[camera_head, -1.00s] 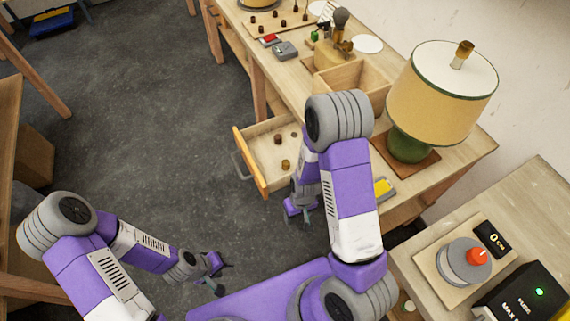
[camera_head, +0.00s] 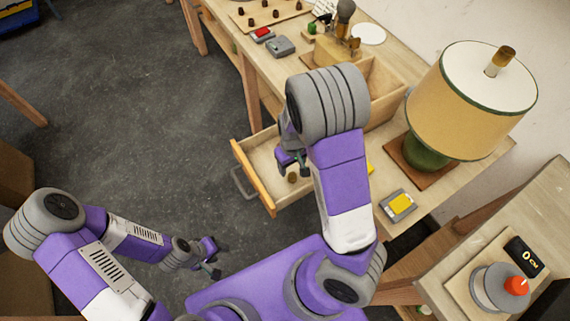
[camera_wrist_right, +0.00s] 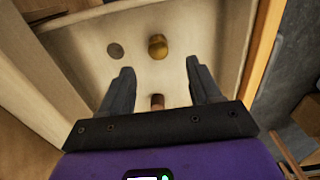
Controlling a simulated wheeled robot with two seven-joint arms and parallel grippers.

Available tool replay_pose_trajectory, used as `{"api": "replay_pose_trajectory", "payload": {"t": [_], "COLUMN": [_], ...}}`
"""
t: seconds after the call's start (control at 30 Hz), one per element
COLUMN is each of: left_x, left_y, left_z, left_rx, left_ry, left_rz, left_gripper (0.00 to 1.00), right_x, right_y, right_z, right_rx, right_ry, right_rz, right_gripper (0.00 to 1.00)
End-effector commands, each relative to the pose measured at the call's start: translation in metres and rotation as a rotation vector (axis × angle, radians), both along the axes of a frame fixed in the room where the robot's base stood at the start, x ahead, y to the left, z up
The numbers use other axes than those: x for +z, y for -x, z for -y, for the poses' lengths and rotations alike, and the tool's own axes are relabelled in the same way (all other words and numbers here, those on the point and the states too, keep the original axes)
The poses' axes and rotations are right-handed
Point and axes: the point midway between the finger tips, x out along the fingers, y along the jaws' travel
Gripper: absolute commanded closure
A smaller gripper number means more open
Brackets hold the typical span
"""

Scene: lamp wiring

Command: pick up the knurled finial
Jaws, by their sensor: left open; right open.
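A small brass-coloured piece, seemingly the knurled finial (camera_wrist_right: 157,46), stands in the open drawer (camera_head: 263,159); its surface detail is too small to confirm. It also shows in the head view (camera_head: 292,177). My right gripper (camera_wrist_right: 160,68) is open and empty over the drawer, its fingers pointing toward the brass piece, which lies beyond the fingertips and between their lines. A brown piece (camera_wrist_right: 158,102) shows between the fingers, and a grey disc (camera_wrist_right: 115,50) lies left of the brass piece. My left gripper (camera_head: 212,260) is open and empty over the floor, away from the furniture.
The drawer's front panel (camera_head: 254,178) and side walls stand close around my right gripper. The lamp (camera_head: 470,95) and a wooden box (camera_head: 385,80) stand on the bench. A yellow-and-grey device (camera_head: 398,205) lies near the bench edge. Open floor surrounds my left gripper.

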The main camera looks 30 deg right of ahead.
Motion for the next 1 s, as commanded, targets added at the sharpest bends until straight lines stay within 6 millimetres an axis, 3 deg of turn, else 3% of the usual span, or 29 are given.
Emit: {"api": "replay_pose_trajectory", "payload": {"t": [0.37, 0.6, 0.87, 1.0], "left_x": [-0.020, -0.042, -0.042, -0.042], "left_y": [0.001, 0.001, 0.001, 0.001], "left_z": [0.000, 0.000, 0.000, 0.000], "left_rx": [0.001, 0.001, 0.000, 0.000], "left_ry": [0.000, 0.000, 0.000, 0.000], "left_rz": [-0.001, -0.001, -0.001, -0.001], "left_gripper": [0.57, 0.57, 0.57, 0.57], "right_x": [-0.036, -0.072, -0.075, -0.075], "right_y": [0.001, 0.002, 0.001, 0.001], "right_z": [0.001, 0.002, 0.002, 0.002], "right_rx": [-0.001, -0.002, 0.000, 0.000], "right_ry": [0.000, -0.001, -0.001, -0.001], "right_rz": [-0.002, -0.003, 0.000, 0.000], "right_gripper": [0.37, 0.37, 0.37, 0.54]}}
